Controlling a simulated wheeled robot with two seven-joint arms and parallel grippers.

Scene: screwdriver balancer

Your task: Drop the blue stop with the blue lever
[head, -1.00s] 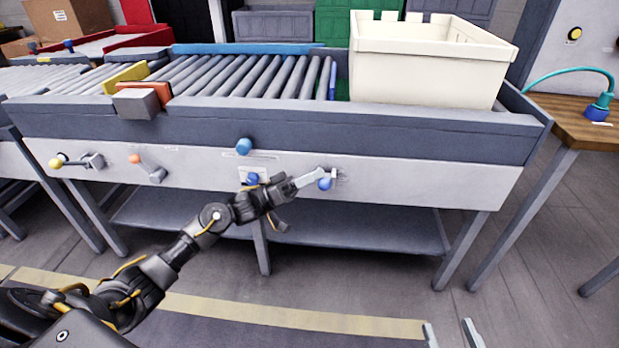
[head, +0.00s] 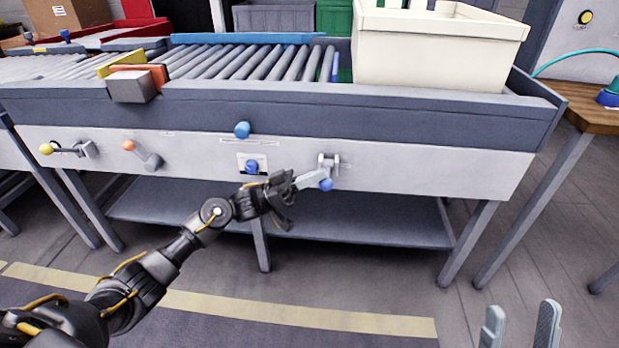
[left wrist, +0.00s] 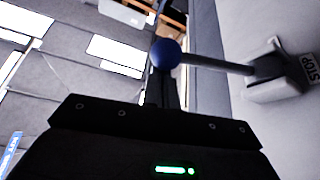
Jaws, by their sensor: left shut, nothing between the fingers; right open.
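The blue lever (head: 327,164) is on the white front panel, with its dark blue ball (head: 326,185) hanging below the mount. In the left wrist view the ball (left wrist: 166,54) is at the fingertips, and the rod runs right to a mount labelled STOP. My left gripper (head: 316,180) is shut and empty, its tips against or very close to the ball; contact is not clear. A narrow blue piece (head: 335,69) at the roller end, left of the crate, appears to be the blue stop; its height is unclear. My right gripper (head: 520,324) is open at the bottom right.
A cream crate (head: 435,55) stands on the conveyor's right end. A blue knob (head: 242,130), a blue button (head: 252,166), an orange lever (head: 142,154) and a yellow lever (head: 65,150) share the panel. A lower shelf (head: 350,222) lies beneath.

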